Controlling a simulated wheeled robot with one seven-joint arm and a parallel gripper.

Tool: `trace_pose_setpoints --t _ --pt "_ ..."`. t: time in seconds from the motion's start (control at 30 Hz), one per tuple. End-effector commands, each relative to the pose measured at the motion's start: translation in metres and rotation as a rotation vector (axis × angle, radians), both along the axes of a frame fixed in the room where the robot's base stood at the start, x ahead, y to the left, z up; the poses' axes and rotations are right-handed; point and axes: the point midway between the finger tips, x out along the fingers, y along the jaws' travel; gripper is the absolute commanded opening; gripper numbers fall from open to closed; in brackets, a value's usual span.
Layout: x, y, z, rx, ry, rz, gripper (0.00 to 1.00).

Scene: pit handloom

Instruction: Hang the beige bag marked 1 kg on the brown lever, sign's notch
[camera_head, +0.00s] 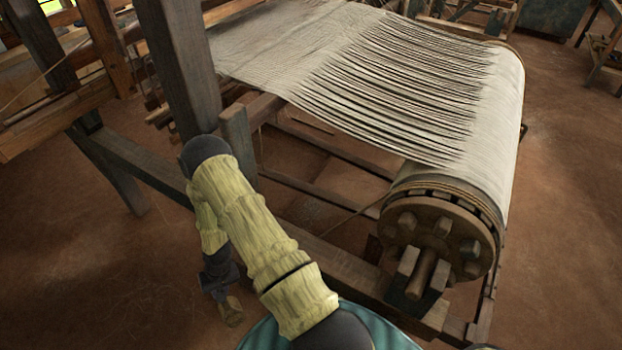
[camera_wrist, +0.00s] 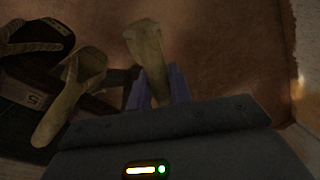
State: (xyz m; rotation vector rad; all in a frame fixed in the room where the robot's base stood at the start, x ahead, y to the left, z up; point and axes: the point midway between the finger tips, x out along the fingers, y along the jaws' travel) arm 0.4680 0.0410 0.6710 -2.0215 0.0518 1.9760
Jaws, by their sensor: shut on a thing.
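My gripper (camera_wrist: 158,88) is shut on a beige bag (camera_wrist: 147,48), whose pale cloth shows between and beyond the two bluish fingers. The bag's 1 kg mark does not show, so I cannot confirm which bag it is. In the head view my gripper (camera_head: 216,282) is low at the left of the loom, with the beige bag (camera_head: 232,312) just below it over the brown floor. I cannot make out the brown lever, the sign or its notch in either view.
The loom's side beam (camera_head: 320,252) runs beside my arm. The cloth roller (camera_head: 437,235) stands at the right. Floor at the left is clear.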

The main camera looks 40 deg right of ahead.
Motion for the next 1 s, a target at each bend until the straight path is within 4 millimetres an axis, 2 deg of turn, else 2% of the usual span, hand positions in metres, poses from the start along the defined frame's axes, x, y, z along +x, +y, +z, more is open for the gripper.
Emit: trace_pose_setpoints --t 0.1,0.33,1.0 --pt "-0.005 -0.017 -0.006 0.0 -0.001 0.098 0.0" --pt "-0.013 -0.037 -0.016 -0.001 -0.002 0.226 0.0" --pt "-0.015 -0.038 -0.017 -0.001 -0.002 0.252 0.0"
